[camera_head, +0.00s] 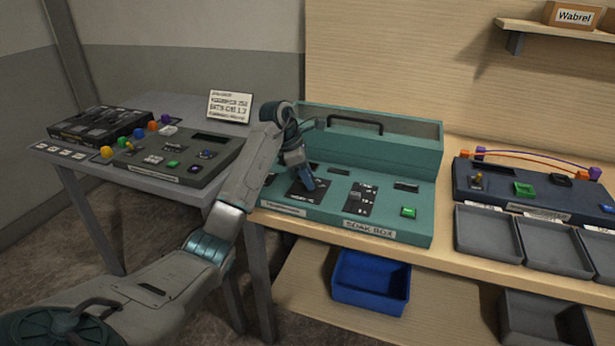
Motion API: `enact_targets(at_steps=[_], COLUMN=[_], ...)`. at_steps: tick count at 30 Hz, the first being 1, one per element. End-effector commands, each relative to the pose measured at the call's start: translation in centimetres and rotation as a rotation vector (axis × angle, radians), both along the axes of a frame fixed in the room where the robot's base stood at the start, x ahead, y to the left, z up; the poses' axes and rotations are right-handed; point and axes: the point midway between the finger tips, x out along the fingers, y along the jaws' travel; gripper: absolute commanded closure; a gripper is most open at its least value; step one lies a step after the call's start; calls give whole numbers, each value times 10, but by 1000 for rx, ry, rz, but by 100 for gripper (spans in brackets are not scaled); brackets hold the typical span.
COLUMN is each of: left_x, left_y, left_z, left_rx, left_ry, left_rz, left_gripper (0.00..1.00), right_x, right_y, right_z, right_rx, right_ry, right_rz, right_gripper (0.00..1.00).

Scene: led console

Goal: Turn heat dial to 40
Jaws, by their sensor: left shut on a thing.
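The teal console labelled SOAK BOX (330,219) stands on the wooden bench, with two black scale panels on its sloped front. My left gripper (306,180) reaches down onto the left black panel (297,190) and is shut on the heat dial there. The gripper covers most of the dial, and I cannot read its setting. The second panel (369,207) to the right carries a small grey control (355,196). A green button (408,212) sits at the console's right end. My right gripper is not in view.
A grey console (185,158) with coloured knobs stands on the left table. A dark blue console (530,186) with grey bins (489,233) is at the right. A blue bin (371,282) sits on the lower shelf. A handled lid (370,148) rises behind the dial panels.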

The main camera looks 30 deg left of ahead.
Motion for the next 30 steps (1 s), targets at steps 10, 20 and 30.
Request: enact_targets(at_steps=[10, 20, 30], left_x=[0, -3, -18], left_y=[0, 6, 25], left_z=[1, 17, 82], left_rx=[0, 1, 1], left_ry=[-2, -5, -1], left_rz=[2, 2, 3], left_gripper=[44, 44, 44], right_x=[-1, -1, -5], right_y=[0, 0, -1], right_z=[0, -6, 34], right_rx=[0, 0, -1], right_ry=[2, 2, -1], right_rz=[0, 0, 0], right_gripper=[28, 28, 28])
